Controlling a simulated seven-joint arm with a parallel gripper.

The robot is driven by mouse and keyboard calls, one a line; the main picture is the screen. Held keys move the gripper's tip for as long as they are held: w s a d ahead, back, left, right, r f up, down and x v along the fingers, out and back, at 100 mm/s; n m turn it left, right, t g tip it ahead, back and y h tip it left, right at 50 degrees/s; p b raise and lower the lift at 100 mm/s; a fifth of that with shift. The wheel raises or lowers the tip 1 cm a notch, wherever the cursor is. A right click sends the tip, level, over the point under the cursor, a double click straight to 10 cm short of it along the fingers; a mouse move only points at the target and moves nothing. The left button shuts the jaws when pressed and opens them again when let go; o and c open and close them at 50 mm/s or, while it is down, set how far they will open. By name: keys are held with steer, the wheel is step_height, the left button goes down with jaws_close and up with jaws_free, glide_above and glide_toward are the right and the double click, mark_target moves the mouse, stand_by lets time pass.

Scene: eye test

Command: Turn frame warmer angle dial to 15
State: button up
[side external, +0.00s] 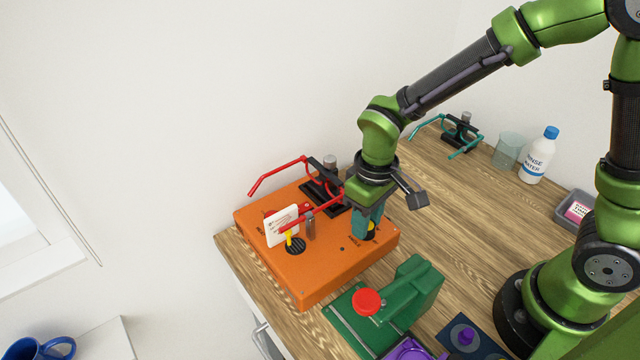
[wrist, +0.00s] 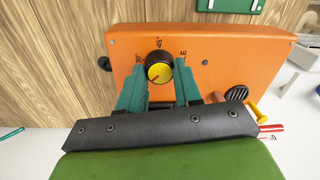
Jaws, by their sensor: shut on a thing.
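The orange frame warmer (side external: 330,270) sits on the wooden bench in the side view, and its orange top (wrist: 225,60) shows in the wrist view. Its angle dial (wrist: 159,73) is a black knob with a yellow cap and a red mark. The marks 30° and 45° and a partly covered label ending in E show around it. I cannot tell surely which mark the red line points to. My gripper (wrist: 158,80) is shut on the dial, one teal finger on each side. In the side view my gripper (side external: 367,226) points down at the warmer's right part, mostly hiding the dial (side external: 371,230).
On the warmer are red spectacles (side external: 279,176), a white card (side external: 282,226), a yellow lever (side external: 289,238) and a round vent (side external: 296,246). A green device (side external: 415,290) with a red knob (side external: 367,301) stands in front. A bottle (side external: 538,157) and beaker (side external: 508,150) stand behind.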

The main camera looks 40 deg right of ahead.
steer(key=o, duration=1)
steer(key=shift+o, duration=0.2)
step_height(320, 180, up, 17)
steer(key=shift+d, duration=0.25)
steer(key=s+d+r+m+t+y, duration=0.1)
steer(key=s+d+m+t, duration=0.5)
steer(key=d, duration=0.4)
steer(key=shift+s+t+y, duration=0.3)
steer(key=shift+s+t, duration=0.3)
steer(key=shift+s, duration=0.3)
